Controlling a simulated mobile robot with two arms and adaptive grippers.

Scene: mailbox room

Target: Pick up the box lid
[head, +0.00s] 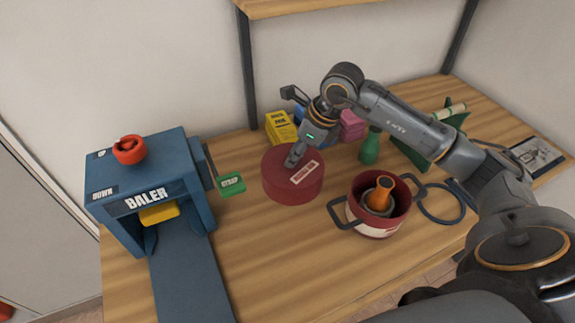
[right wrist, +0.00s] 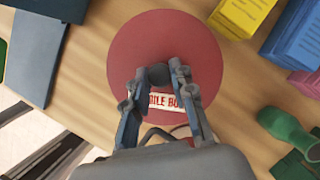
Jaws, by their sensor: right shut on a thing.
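The box lid (head: 286,187) is round and dark red with a pale printed label. It is at the middle of the wooden table, just right of the baler. My right gripper (head: 294,160) reaches down to its top from above. In the right wrist view the lid (right wrist: 125,50) fills the upper middle, and the right gripper (right wrist: 158,77) is shut on its dark knob. I cannot tell whether the lid touches the table. The open red box (head: 354,208) has two side handles and holds an orange vase-like thing (head: 379,194). My left gripper is not in view.
The blue baler (head: 190,170) with a red knob on top stands at the left, a green strap block (head: 231,186) beside it. Yellow, blue and pink boxes (head: 281,127) stand behind the lid. A green bottle-shaped thing (head: 369,150) stands right of it. Bare table lies in front.

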